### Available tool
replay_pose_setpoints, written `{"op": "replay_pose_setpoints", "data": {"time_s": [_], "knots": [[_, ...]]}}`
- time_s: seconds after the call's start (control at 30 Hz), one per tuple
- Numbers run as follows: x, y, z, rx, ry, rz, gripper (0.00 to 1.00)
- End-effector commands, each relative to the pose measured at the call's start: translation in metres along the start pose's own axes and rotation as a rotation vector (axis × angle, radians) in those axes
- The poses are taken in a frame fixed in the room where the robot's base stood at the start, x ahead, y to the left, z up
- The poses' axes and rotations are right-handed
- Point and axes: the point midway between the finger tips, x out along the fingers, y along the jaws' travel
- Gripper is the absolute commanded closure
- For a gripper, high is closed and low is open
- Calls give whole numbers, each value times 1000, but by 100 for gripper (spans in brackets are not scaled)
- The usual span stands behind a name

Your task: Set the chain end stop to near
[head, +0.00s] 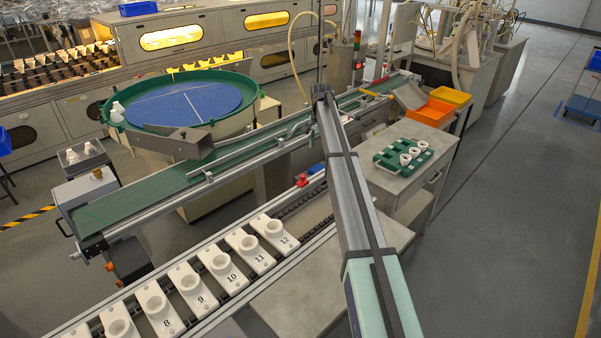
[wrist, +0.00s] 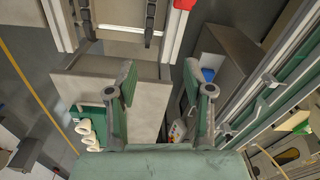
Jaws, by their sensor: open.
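The chain conveyor (head: 190,262) carries numbered white holders, and its chains continue empty past holder 12. A small red block (head: 302,180) sits on the far rail near the chain's far end; it may be the chain end stop. Its setting cannot be read. A red part also shows at the top edge of the wrist view (wrist: 184,4), cut off by the frame. My gripper (wrist: 160,84) is open and empty, its fingers wide apart, with the conveyor's end ahead of it. In the head view my arm hides the gripper and part of the chain end.
A grey cabinet (head: 400,182) right of my arm bears a green tray (head: 384,158) with white cups. Orange (head: 435,112) and yellow bins stand behind it. A green belt conveyor (head: 135,198) runs alongside the chain, by a blue turntable (head: 185,103).

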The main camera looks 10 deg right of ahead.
Motion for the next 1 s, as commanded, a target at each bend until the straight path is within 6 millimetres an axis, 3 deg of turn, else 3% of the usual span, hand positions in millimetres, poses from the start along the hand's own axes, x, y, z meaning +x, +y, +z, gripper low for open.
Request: {"op": "replay_pose_setpoints", "data": {"time_s": [0.03, 0.13, 0.37, 0.57, 1.0], "knots": [[-14, -21, 13, -4, -10, 5, 48], [-26, -42, 32, -2, -26, 14, 48], [-22, -50, 42, 2, -35, 20, 48], [6, -49, 43, 1, -36, 20, 48], [92, -48, 45, 1, -35, 19, 48]]}}
